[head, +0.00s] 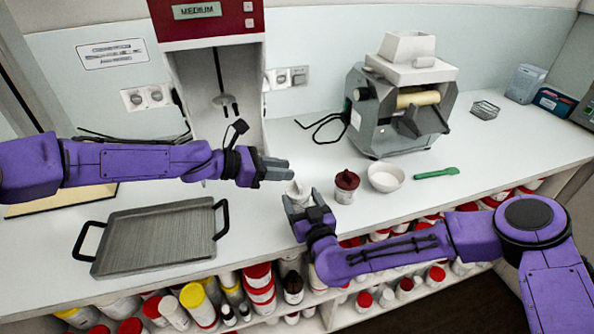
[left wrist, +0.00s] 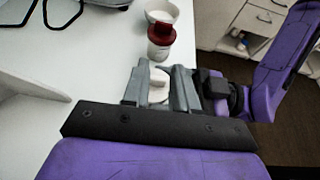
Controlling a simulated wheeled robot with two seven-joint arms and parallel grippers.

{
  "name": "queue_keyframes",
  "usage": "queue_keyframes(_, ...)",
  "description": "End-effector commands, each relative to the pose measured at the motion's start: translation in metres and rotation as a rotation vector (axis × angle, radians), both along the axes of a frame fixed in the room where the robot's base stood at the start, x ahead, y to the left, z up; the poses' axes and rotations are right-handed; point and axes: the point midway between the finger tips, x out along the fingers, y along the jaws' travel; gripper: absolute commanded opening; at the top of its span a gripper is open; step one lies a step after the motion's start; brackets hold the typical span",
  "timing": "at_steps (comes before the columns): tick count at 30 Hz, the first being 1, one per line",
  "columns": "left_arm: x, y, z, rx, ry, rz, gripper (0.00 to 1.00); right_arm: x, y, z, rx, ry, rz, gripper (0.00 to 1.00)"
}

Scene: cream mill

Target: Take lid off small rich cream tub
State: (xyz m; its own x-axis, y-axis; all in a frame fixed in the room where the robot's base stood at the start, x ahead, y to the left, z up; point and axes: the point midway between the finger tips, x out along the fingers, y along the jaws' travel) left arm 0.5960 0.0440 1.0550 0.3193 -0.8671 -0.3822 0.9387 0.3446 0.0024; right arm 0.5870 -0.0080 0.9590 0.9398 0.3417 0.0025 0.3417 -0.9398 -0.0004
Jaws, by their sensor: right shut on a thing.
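A small white tub (head: 297,189) with a pale top stands at the counter's front part, between my two grippers. No label on it is readable. My right gripper (head: 306,199) is shut on its body from the front right. My left gripper (head: 287,169) is just behind and left of the tub, near the height of its top. In the left wrist view its two fingers (left wrist: 157,82) are apart, and the white tub (left wrist: 158,88) shows in the gap between them. I cannot tell whether the fingers touch it.
A jar with a dark red lid (head: 346,187) stands close to the right, with a white bowl (head: 385,178) and a green spatula (head: 436,173) beyond. A grey tray (head: 158,238) lies left. A roller mill (head: 397,108) and a red-topped machine (head: 207,22) stand behind.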

Motion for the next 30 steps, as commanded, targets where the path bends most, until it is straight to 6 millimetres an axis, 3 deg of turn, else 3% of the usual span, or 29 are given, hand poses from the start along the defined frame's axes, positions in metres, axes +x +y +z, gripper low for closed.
queue_keyframes(3,-0.010,0.027,0.013,-0.001,-0.003,0.002,0.27,-0.002,0.000,-0.005,-0.004,0.009,0.001,0.16)
queue_keyframes(9,-0.021,0.056,0.025,0.000,-0.002,0.000,0.27,-0.002,0.000,-0.005,-0.004,0.008,0.002,0.16)
queue_keyframes(18,-0.023,0.061,0.027,0.001,-0.001,0.000,0.27,-0.002,0.000,-0.005,-0.004,0.008,0.002,0.16)
queue_keyframes(19,-0.023,0.061,0.027,0.001,-0.001,0.000,0.27,-0.002,0.000,-0.005,-0.004,0.008,0.002,0.74)
queue_keyframes(21,-0.023,0.061,0.027,0.001,-0.001,0.000,0.27,-0.001,0.000,-0.004,-0.004,0.007,0.002,0.97)
queue_keyframes(30,-0.023,0.060,0.024,0.001,-0.001,0.000,0.27,-0.006,-0.002,-0.003,-0.002,0.003,0.002,1.00)
